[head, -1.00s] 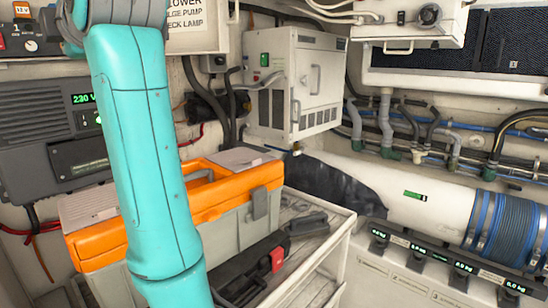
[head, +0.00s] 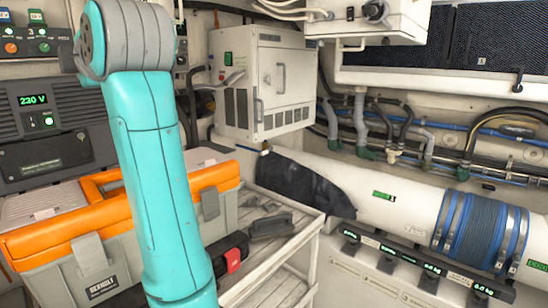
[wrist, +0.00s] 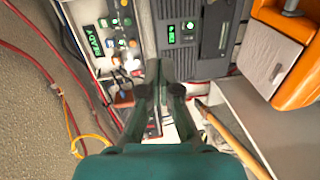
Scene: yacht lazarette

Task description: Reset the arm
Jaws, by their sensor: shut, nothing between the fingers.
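My gripper (wrist: 165,88) shows in the wrist view with its dark fingers together and nothing between them. It points toward a wall with a control panel and a grey unit behind it, apart from both as far as I can tell. My teal arm (head: 155,170) crosses the left of the head view. The gripper itself is outside the head view.
An orange-lidded toolbox (head: 35,235) stands behind my arm on a light shelf (head: 290,245). A grey 230 V unit (head: 60,130) is at left. A white cabinet (head: 268,85) hangs behind. Red cables (wrist: 50,60) run at left in the wrist view.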

